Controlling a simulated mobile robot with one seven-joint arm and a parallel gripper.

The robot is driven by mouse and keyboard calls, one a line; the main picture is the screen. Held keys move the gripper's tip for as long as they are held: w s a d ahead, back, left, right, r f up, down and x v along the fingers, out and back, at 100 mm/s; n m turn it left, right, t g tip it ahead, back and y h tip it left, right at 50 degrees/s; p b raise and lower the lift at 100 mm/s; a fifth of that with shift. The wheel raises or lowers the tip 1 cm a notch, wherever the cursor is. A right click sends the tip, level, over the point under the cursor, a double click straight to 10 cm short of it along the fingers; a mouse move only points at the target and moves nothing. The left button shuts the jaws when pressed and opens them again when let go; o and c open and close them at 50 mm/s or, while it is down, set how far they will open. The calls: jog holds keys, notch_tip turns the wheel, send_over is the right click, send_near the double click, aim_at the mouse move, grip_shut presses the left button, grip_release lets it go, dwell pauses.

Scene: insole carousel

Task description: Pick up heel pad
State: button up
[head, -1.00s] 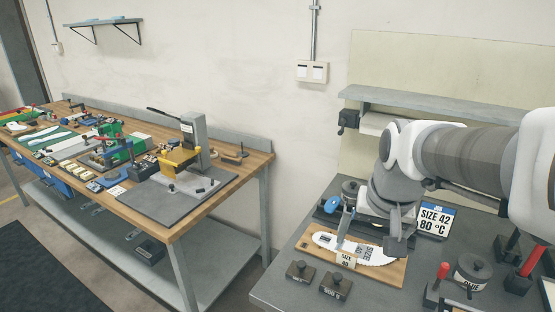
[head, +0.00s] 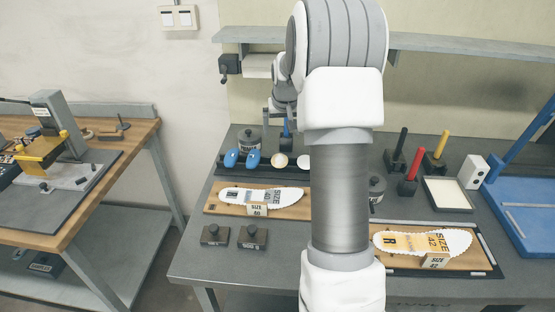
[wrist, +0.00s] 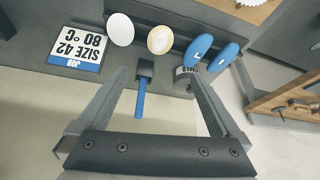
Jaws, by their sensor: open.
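Two blue oval pads marked L and R (head: 231,158) (head: 252,159) and two pale round discs (head: 280,160) (head: 304,162) sit in a row on a dark rack at the back of the grey bench. I cannot tell which is the heel pad. The wrist view shows the blue pads (wrist: 198,48) (wrist: 223,58), a cream disc (wrist: 160,39) and a white disc (wrist: 120,29). My gripper (head: 278,112) (wrist: 155,82) is open and empty above and behind the rack, apart from the pads. A blue-handled tool (wrist: 140,104) shows between its fingers.
White insoles lie on a left board (head: 211,205) and a right board (head: 452,262). Two dark blocks (head: 214,236) (head: 252,238) stand in front. Red (head: 410,166), black and yellow handles stand right. A shelf (head: 430,43) runs above. My arm hides the bench middle.

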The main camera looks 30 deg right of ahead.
send_near(280, 160)
jog(key=shift+w+d+f, duration=0.25)
jog(key=shift+w+f, duration=0.3)
jog(key=shift+w, duration=0.1)
jog(key=shift+s+x, duration=0.15)
jog(key=shift+x, duration=1.3)
jog(key=shift+s+x, duration=0.15)
jog(key=shift+x, duration=1.25)
jog(key=shift+a+f, duration=0.1)
jog(key=shift+a, duration=0.05)
jog(key=shift+c, duration=0.2)
jog(key=c, duration=1.2)
